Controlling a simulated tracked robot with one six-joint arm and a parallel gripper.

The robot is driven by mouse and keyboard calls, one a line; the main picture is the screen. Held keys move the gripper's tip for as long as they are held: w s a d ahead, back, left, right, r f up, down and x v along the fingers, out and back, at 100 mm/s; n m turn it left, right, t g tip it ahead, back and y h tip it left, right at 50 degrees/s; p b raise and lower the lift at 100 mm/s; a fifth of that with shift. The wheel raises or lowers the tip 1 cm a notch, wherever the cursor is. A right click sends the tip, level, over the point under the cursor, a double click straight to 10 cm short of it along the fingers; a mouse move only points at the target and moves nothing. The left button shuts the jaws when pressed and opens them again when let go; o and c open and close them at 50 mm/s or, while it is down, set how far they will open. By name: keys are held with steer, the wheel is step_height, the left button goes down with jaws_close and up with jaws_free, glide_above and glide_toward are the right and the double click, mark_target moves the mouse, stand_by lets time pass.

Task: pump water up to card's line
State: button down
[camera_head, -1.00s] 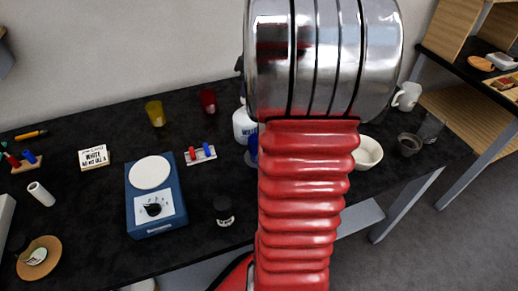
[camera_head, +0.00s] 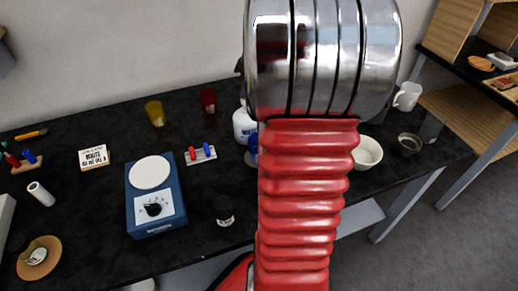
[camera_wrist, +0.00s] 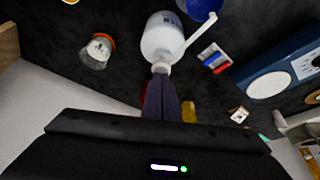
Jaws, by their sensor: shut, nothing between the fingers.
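A white pump bottle (camera_head: 243,126) with dark blue lettering stands on the black table, partly hidden behind my arm in the head view. In the wrist view the white bottle (camera_wrist: 160,38) shows its thin spout reaching up and to the right. My gripper (camera_wrist: 160,78) is shut and empty, its dark fingertips at the bottle's white pump top; I cannot tell if they touch. A blue vessel (camera_wrist: 201,8) sits by the spout; its contents are hidden. A small card (camera_head: 94,158) with black writing stands at the left of the table; its text is too small to read surely.
A blue hotplate (camera_head: 155,200), a rack with red and blue pieces (camera_head: 199,154), and yellow (camera_head: 155,113) and red (camera_head: 208,101) cups stand left of my arm. A white bowl (camera_head: 368,152) and mug (camera_head: 407,96) stand right. A jar (camera_wrist: 97,50) is near the bottle.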

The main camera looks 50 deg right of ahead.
steer(key=shift+r, duration=0.65)
steer(key=shift+r, duration=0.1)
steer(key=shift+r, duration=2.95)
